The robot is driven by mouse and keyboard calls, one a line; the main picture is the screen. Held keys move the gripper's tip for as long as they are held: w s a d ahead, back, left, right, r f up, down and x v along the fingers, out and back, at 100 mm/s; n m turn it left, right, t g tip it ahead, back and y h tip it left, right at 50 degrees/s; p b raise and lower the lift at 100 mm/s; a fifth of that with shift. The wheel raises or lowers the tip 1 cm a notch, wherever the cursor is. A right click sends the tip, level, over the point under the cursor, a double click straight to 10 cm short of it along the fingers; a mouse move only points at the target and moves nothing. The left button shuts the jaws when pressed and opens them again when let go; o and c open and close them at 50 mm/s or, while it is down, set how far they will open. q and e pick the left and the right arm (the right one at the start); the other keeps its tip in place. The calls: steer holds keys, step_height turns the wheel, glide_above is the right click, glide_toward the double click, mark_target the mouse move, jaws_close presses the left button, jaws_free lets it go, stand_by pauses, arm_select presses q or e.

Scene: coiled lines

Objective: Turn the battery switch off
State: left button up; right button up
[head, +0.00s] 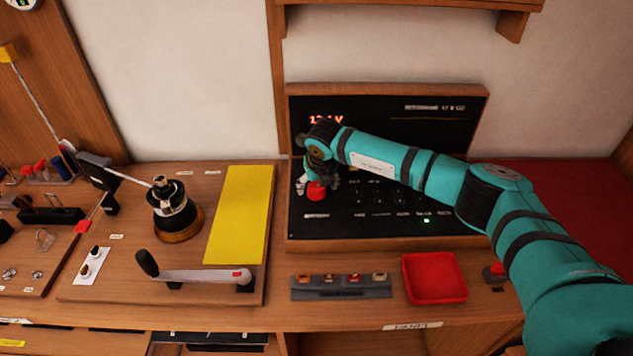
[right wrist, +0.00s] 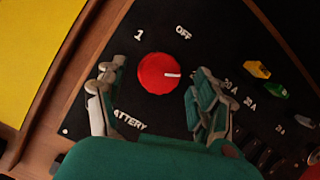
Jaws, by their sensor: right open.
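The battery switch is a round red knob (head: 317,191) low on the left of the black panel (head: 440,140). In the right wrist view the knob (right wrist: 157,73) has a white pointer mark aimed to the right, with "1" and "OFF" printed above it and "BATTERY" below. My right gripper (head: 318,188) is at the knob in the head view, covering part of it. In the right wrist view its open fingers (right wrist: 155,95) stand on either side of the knob's lower part, apart from it. My left gripper is not in view.
Colored fuses (right wrist: 257,70) sit right of the knob in the wrist view. A red tray (head: 434,278) and a grey fuse strip (head: 341,287) lie on the bench before the panel. A winch (head: 175,210), its crank handle (head: 195,274) and a yellow mat (head: 240,215) are to the left.

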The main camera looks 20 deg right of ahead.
steer(key=shift+w+f, duration=0.2)
steer(key=shift+f, duration=0.35)
